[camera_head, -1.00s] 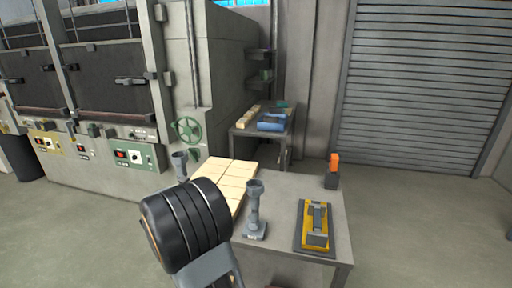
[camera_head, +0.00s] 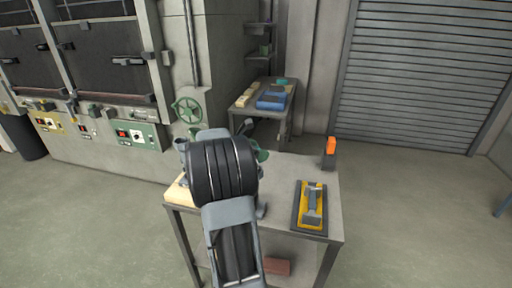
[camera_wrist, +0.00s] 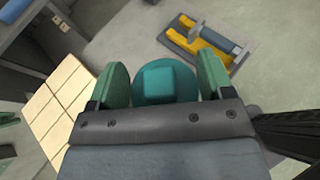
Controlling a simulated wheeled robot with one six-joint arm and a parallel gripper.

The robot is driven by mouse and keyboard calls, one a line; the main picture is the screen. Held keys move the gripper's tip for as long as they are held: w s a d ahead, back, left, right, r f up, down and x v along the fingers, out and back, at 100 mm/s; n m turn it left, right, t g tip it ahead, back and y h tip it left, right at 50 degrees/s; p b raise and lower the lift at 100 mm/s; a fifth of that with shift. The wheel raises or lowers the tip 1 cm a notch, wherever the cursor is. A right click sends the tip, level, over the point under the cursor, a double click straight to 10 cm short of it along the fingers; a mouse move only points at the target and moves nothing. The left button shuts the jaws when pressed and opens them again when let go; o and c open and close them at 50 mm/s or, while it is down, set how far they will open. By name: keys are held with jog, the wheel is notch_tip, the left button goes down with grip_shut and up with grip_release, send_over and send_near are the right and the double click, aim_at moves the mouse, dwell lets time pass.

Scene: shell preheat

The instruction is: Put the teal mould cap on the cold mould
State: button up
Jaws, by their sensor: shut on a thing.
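My gripper (camera_wrist: 163,72) is shut on the teal mould cap (camera_wrist: 168,88), a round teal piece with a square raised top, held between two green finger pads in the wrist view. In the head view my arm hides the cap, and a green finger pad shows past its right side above the near table (camera_head: 285,173). A grey cup-topped stand (camera_head: 181,145) shows partly left of my arm. A second stand is mostly hidden behind my arm, with its foot (camera_head: 262,209) visible. I cannot tell which is the cold mould.
Cream tiles (camera_head: 178,193) lie on the table's left. A yellow and grey tool (camera_head: 312,204) lies on a dark plate at right, with an orange-topped black block (camera_head: 329,153) behind it. A back table holds a blue object (camera_head: 271,101) and a small teal piece (camera_head: 282,81). Furnaces stand left.

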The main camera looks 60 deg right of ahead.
jog(key=shift+f+b, duration=0.65)
jog(key=shift+f, duration=1.3)
jog(key=shift+w+a+b, duration=0.15)
jog(key=shift+a+b, duration=0.15)
jog(key=shift+b, duration=0.2)
jog(key=shift+b, duration=0.45)
jog(key=shift+f+b, duration=0.6)
jog(key=shift+b, duration=0.1)
dwell(0.3)
jog(key=o, duration=0.6)
jog(key=shift+o, duration=0.2)
jog(key=shift+r, duration=0.1)
jog(key=v, duration=1.1)
